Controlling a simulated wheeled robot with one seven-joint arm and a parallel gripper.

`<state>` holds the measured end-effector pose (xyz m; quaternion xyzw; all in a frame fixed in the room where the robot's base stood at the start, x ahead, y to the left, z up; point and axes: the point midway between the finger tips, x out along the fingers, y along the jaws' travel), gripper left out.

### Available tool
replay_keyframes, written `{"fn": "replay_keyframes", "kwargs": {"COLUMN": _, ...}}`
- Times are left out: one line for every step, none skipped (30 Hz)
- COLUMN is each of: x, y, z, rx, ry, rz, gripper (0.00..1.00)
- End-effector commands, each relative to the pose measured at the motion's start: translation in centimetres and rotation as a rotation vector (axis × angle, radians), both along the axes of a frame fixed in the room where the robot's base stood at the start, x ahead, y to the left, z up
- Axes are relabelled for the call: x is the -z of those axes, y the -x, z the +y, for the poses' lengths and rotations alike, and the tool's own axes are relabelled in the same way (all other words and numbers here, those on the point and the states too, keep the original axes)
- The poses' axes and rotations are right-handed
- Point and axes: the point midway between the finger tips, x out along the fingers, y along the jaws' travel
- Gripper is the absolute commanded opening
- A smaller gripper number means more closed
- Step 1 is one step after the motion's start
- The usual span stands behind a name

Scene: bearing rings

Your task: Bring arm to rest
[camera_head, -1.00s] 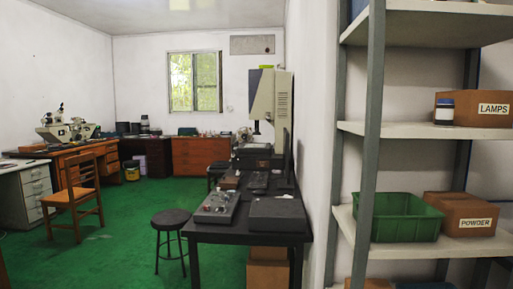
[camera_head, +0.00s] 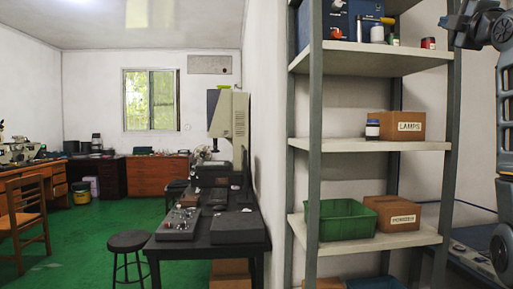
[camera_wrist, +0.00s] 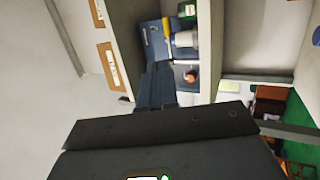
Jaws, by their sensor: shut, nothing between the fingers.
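My gripper (camera_wrist: 155,86) is shut and empty in the wrist view, its dark fingers pointing toward a shelf with blue boxes. In the head view, part of my arm (camera_head: 506,150) stands at the right edge, bent, with a dark end part near the top right, beside the shelf unit. The fingers cannot be made out clearly there.
A grey shelf unit (camera_head: 315,130) stands close in front. It holds a LAMPS box (camera_head: 397,125), a green bin (camera_head: 340,222), a POWDER box (camera_head: 392,213) and small jars. A black bench (camera_head: 205,253) and stool (camera_head: 128,241) stand left, with green floor beyond.

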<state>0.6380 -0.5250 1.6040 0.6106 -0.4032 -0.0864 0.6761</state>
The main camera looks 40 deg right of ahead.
Motion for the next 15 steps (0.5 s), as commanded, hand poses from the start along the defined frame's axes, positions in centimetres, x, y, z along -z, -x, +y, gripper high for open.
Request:
{"fn": "replay_keyframes", "kwargs": {"x": 1.2, "y": -0.7, "z": -0.1, "rx": -0.012, "ry": -0.017, "rz": -0.004, "gripper": 0.00}}
{"fn": "replay_keyframes", "kwargs": {"x": 1.7, "y": -1.0, "z": -0.1, "rx": -0.019, "ry": -0.026, "rz": -0.009, "gripper": 0.00}}
{"fn": "replay_keyframes", "kwargs": {"x": 2.5, "y": -1.4, "z": -0.1, "rx": -0.028, "ry": -0.039, "rz": -0.015, "gripper": 0.00}}
{"fn": "replay_keyframes", "kwargs": {"x": 3.2, "y": -1.8, "z": -0.1, "rx": -0.036, "ry": -0.049, "rz": -0.020, "gripper": 0.00}}
{"fn": "replay_keyframes", "kwargs": {"x": 3.9, "y": -2.2, "z": -0.1, "rx": -0.044, "ry": -0.059, "rz": -0.024, "gripper": 0.00}}
{"fn": "replay_keyframes", "kwargs": {"x": 4.8, "y": -2.7, "z": -0.1, "rx": -0.055, "ry": -0.075, "rz": -0.032, "gripper": 0.00}}
{"fn": "replay_keyframes", "kwargs": {"x": 5.6, "y": -3.1, "z": -0.1, "rx": -0.063, "ry": -0.086, "rz": -0.038, "gripper": 0.00}}
{"fn": "replay_keyframes", "kwargs": {"x": 6.5, "y": -3.6, "z": 0.0, "rx": -0.072, "ry": -0.100, "rz": -0.044, "gripper": 0.00}}
{"fn": "replay_keyframes", "kwargs": {"x": 7.7, "y": -4.2, "z": 0.1, "rx": -0.085, "ry": -0.120, "rz": -0.051, "gripper": 0.00}}
{"fn": "replay_keyframes", "kwargs": {"x": 8.7, "y": -4.7, "z": 0.2, "rx": -0.095, "ry": -0.134, "rz": -0.057, "gripper": 0.00}}
{"fn": "replay_keyframes", "kwargs": {"x": 9.8, "y": -5.2, "z": 0.3, "rx": -0.107, "ry": -0.151, "rz": -0.064, "gripper": 0.00}}
{"fn": "replay_keyframes", "kwargs": {"x": 11.5, "y": -6.0, "z": 0.6, "rx": -0.123, "ry": -0.176, "rz": -0.073, "gripper": 0.00}}
{"fn": "replay_keyframes", "kwargs": {"x": 12.8, "y": -6.7, "z": 0.8, "rx": -0.136, "ry": -0.197, "rz": -0.082, "gripper": 0.00}}
{"fn": "replay_keyframes", "kwargs": {"x": 14.3, "y": -7.4, "z": 1.1, "rx": -0.151, "ry": -0.220, "rz": -0.090, "gripper": 0.00}}
{"fn": "replay_keyframes", "kwargs": {"x": 16.5, "y": -8.3, "z": 1.7, "rx": -0.172, "ry": -0.252, "rz": -0.102, "gripper": 0.00}}
